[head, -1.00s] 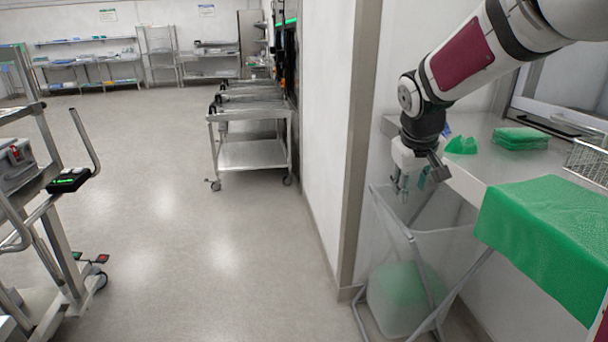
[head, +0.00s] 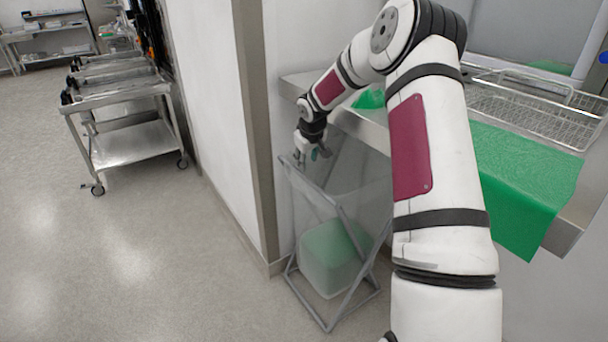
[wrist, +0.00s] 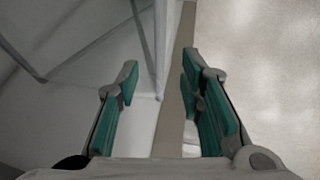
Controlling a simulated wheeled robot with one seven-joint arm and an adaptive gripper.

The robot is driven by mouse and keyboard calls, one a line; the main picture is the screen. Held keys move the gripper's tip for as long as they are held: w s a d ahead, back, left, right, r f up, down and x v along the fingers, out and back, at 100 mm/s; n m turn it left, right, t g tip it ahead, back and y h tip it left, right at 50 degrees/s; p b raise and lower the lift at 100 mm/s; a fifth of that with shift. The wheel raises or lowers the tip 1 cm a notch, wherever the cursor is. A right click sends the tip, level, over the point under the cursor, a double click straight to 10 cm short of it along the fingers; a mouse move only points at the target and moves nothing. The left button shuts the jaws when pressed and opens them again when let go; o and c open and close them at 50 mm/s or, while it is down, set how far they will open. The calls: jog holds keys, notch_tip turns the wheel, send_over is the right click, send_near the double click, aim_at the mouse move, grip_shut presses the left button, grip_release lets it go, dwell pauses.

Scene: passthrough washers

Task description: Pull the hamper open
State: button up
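The hamper (head: 325,262) is a grey folding frame with a translucent white bag and green contents showing through. It stands on the floor by the wall corner, partly under the counter. My gripper (head: 308,157) is at the hamper's upper rim, on its left side. In the wrist view my gripper (wrist: 163,78) is open, with green-padded fingers apart. Pale bars of the hamper frame (wrist: 160,45) run into the gap between the fingers in the picture. I cannot tell whether they are within the grip or below it. My arm hides the hamper's right side.
A steel counter (head: 365,128) stands above the hamper, with a green cloth (head: 520,180) over its edge and a wire basket (head: 540,105). A wall corner post (head: 255,130) stands close left of the hamper. A wheeled steel cart (head: 130,145) stands farther left. The floor between is clear.

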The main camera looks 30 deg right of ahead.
aim_at(305, 177)
jog(key=x, duration=0.9)
jog(key=shift+w+f, duration=0.15)
jog(key=shift+f, duration=0.2)
grip_shut()
